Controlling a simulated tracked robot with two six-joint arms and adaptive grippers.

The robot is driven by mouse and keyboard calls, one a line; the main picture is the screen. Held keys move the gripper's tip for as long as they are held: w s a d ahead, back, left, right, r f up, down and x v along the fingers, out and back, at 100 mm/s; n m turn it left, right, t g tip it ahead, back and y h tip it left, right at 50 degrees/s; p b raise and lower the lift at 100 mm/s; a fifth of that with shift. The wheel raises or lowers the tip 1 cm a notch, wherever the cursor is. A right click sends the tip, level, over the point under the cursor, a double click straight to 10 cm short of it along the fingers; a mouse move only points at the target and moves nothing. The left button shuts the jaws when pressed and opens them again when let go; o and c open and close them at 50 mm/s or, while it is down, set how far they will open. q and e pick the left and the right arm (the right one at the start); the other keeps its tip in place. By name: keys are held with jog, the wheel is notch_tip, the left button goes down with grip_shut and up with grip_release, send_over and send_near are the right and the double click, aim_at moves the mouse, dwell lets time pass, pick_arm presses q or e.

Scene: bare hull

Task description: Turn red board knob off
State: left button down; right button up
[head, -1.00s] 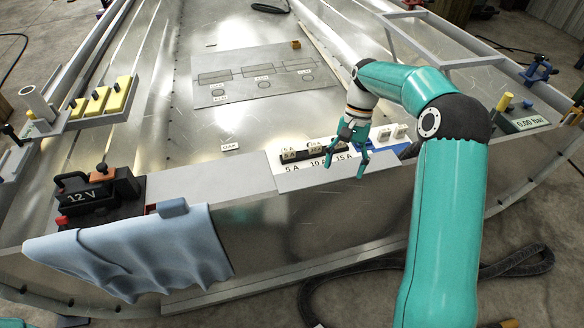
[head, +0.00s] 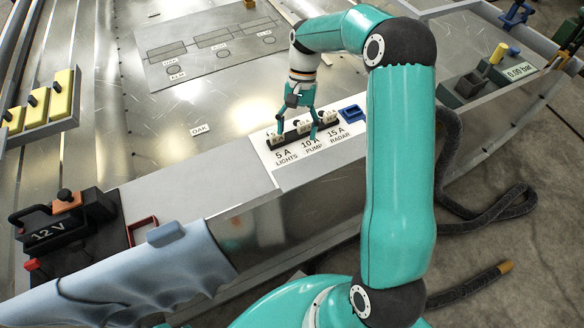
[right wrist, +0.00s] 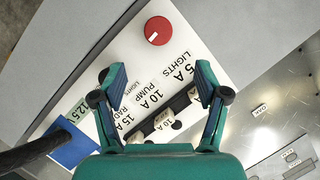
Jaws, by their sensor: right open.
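The round red knob (right wrist: 158,30) sits on the white labelled board (right wrist: 130,45), beside the "5 A LIGHTS" label in the right wrist view. A short pale line marks its face. I cannot make out the knob in the head view, where the board (head: 262,153) shows with its fuse row. My right gripper (head: 298,124) is open and points down over the fuse row. In the right wrist view its fingers (right wrist: 158,82) are spread and empty, with the knob beyond the fingertips. My left gripper is not in view.
The black fuse strip (head: 290,136) lies under the right gripper. A blue holder (head: 352,113) is to its right. A black 12 V battery (head: 62,222) and a grey-blue cloth (head: 150,275) are at the left. The grey ledge (head: 195,185) between is clear.

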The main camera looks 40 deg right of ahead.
jog(key=b+x, duration=0.2)
jog(key=x, duration=1)
jog(key=shift+s+a+f, duration=0.1)
jog(key=shift+s, duration=0.05)
jog(key=c, duration=1.2)
jog(key=shift+o, duration=0.2)
